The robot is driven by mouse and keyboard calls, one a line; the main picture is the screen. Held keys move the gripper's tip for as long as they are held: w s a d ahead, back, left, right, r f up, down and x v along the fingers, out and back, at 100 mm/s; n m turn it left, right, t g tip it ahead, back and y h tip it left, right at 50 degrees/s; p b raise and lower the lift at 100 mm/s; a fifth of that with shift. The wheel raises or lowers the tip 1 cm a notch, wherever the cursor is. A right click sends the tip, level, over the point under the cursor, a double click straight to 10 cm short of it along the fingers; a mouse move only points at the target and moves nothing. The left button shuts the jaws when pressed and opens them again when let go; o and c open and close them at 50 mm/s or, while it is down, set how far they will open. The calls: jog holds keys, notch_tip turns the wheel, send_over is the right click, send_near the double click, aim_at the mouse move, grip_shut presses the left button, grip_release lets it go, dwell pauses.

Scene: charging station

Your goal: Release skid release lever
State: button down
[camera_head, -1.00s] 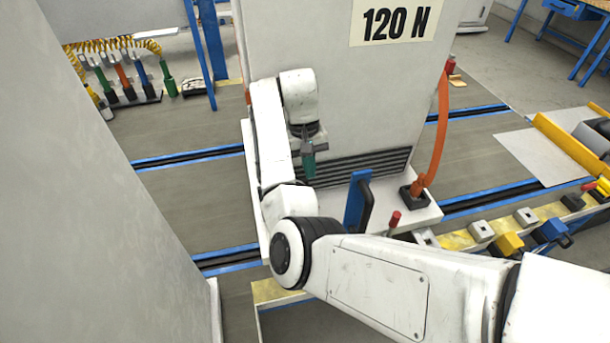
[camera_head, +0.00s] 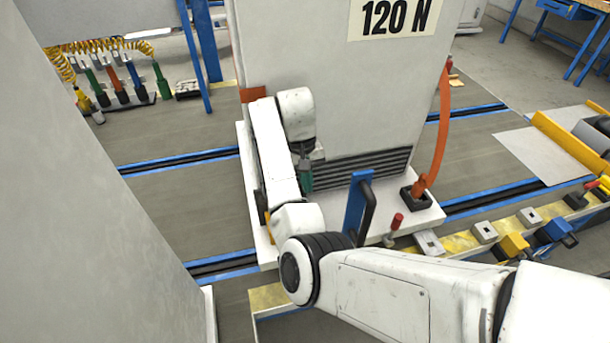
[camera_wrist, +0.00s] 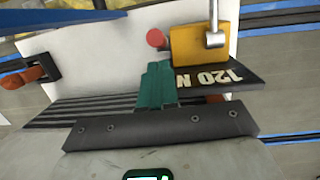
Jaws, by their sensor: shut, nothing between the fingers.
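My gripper (camera_head: 306,181) has green fingers and hangs in front of the cabinet's black louvres. In the wrist view its fingers (camera_wrist: 157,86) are together and empty. Ahead of them, a yellow block (camera_wrist: 192,60) carries a silver lever-like rod (camera_wrist: 214,22). A red round knob (camera_wrist: 155,38) sits beside the block. My fingers appear apart from both. In the head view, a red-knobbed lever (camera_head: 397,221) stands on the white skid base (camera_head: 418,219). I cannot tell which is the skid release lever.
A blue post (camera_head: 354,205) with a black handle stands between my arm and the red-knobbed lever. An orange strap-like piece (camera_head: 443,130) rises from the base to the cabinet (camera_head: 340,90). A plain grey wall (camera_head: 100,180) fills the left. Open floor lies behind it.

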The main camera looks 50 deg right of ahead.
jog(key=shift+s+a+f, duration=0.1)
jog(key=shift+s+f, duration=0.1)
jog(key=shift+f, duration=0.75)
jog(key=shift+s+a+f, duration=0.1)
jog(key=shift+s+f, duration=0.05)
jog(key=shift+f, duration=0.8)
jog(key=shift+s+r, duration=0.1)
jog(key=shift+s+a+t+h+p, duration=0.15)
jog(key=shift+t+h+p, duration=0.15)
jog(key=shift+t+p, duration=0.2)
